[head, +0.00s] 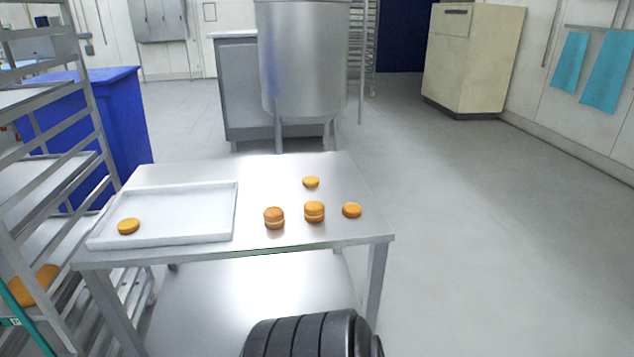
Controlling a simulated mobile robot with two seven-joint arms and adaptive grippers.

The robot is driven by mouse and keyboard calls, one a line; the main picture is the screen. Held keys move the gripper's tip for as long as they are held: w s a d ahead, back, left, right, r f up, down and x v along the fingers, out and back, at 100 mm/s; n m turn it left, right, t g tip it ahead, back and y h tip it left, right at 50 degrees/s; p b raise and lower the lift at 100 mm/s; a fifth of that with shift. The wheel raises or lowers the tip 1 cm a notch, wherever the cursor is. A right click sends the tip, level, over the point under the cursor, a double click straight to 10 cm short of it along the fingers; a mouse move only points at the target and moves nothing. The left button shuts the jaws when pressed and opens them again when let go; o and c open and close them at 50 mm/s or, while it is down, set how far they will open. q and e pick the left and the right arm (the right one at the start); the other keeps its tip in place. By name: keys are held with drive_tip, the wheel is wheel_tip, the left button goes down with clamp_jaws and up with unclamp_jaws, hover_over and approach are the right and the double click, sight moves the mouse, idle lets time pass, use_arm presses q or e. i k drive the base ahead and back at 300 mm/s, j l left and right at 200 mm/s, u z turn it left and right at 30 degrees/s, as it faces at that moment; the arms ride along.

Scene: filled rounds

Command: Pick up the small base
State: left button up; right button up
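Single orange-brown rounds lie in three places: one (311,182) toward the back of the steel table, one (351,210) near its right edge, and one (128,226) in the left end of the white tray (205,237). Two filled rounds, with a pale layer between two halves, stand between the tray and the right round: one on the left (274,217) and one on the right (314,212). The back round looks the smallest, but it is also farther away, so I cannot tell which is the small base. Neither of my grippers is in view.
The steel table (270,172) has free room along its back and right side. A rack (85,130) stands close at its left, with a blue bin (120,110) behind. A large steel vessel (303,60) stands behind the table. The floor at right is clear.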

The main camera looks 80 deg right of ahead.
sight(310, 181)
drive_tip(key=z, duration=2.7)
drive_tip(key=i+l+u, duration=0.25)
drive_tip(key=u, duration=0.15)
drive_tip(key=l, duration=0.1)
